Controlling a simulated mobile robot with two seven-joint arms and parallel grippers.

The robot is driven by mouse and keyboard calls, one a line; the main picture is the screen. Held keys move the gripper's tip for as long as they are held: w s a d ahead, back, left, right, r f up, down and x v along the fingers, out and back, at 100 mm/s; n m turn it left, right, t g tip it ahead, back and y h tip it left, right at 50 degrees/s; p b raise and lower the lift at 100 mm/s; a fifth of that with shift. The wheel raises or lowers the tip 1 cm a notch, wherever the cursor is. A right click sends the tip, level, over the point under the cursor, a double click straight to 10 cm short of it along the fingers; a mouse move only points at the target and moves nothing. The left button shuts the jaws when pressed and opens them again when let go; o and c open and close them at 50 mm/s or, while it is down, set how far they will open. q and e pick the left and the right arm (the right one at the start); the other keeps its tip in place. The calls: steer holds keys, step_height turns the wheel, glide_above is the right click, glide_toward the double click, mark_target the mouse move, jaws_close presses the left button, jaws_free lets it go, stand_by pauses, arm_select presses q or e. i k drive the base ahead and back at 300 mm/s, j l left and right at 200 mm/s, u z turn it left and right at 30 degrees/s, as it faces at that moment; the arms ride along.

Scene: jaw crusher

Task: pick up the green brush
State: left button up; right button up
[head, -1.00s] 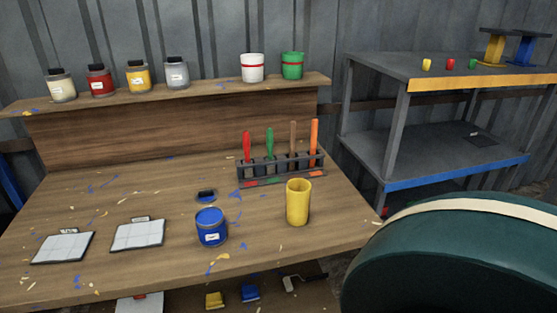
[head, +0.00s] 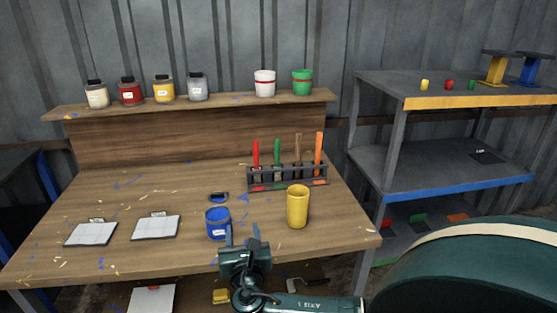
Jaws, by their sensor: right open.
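The green brush (head: 277,153) stands upright in a dark rack (head: 290,183) on the wooden table. It is between the red brush (head: 256,153) on its left and the brown brush (head: 298,149) on its right. An orange brush (head: 318,147) stands at the rack's right end. My right gripper (head: 243,236) is open and empty at the table's front edge, in front of the blue paint can and nearer to me than the rack. The lower part of the green brush is hidden in the rack. My left gripper is out of view.
A yellow cup (head: 297,207) stands in front of the rack. The blue paint can (head: 218,224) is left of it, with a lid (head: 218,197) behind. Two white pads (head: 156,227) lie to the left. Paint jars (head: 164,89) line the back shelf.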

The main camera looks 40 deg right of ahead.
mark_target(277, 176)
steer(key=i+l, duration=0.15)
steer(key=l, duration=0.2)
steer(key=i+l, duration=0.15)
steer(key=l, duration=0.2)
steer(key=i+l, duration=0.35)
steer(key=l, duration=0.3)
steer(key=i+l, duration=0.15)
steer(key=l, duration=0.2)
